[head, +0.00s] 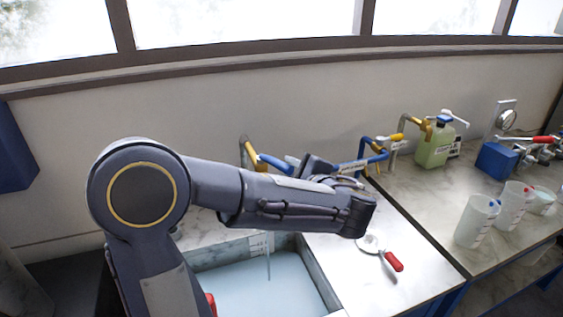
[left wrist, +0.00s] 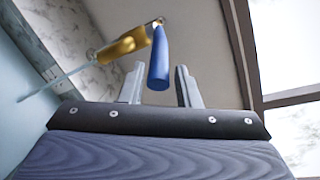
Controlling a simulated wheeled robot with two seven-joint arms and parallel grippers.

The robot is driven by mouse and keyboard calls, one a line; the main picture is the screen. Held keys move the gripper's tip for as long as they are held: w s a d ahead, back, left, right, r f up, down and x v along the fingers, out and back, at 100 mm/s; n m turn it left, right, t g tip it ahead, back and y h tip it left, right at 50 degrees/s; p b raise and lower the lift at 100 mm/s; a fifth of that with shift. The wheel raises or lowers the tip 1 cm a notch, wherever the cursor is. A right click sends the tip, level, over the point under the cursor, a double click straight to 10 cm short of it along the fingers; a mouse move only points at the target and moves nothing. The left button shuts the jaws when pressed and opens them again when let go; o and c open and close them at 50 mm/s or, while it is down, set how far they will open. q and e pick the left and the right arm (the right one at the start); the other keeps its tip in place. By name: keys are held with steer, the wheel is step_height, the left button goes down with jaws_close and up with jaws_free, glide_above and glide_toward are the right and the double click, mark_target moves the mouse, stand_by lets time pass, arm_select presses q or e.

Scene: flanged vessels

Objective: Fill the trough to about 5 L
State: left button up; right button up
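The trough (head: 318,268) is a grey rectangular basin in the bench, partly hidden by my left arm. Pale blue liquid (head: 262,292) covers the visible bottom. A white marked scale (head: 258,244) is on its back wall; I cannot read the level. A brass tap (head: 245,152) with a blue lever (head: 274,163) stands behind it. A thin stream (head: 268,262) falls into the trough and also leaves the spout in the left wrist view (left wrist: 60,84). My left gripper (head: 293,161) is open, its fingertips (left wrist: 159,86) either side of the blue lever (left wrist: 159,60); contact is unclear. My right gripper is out of view.
A second tap with a long blue lever (head: 360,164) stands to the right. Further right are a green canister (head: 433,148), a blue box (head: 496,160) and white beakers (head: 476,222). A red-handled tool (head: 393,262) lies right of the trough. A wall stands behind.

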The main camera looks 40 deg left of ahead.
mark_target(281, 166)
arm_select(q)
steer(key=shift+p+x, duration=0.4)
steer(key=shift+x, duration=1.75)
steer(key=shift+f, duration=0.1)
jaws_close()
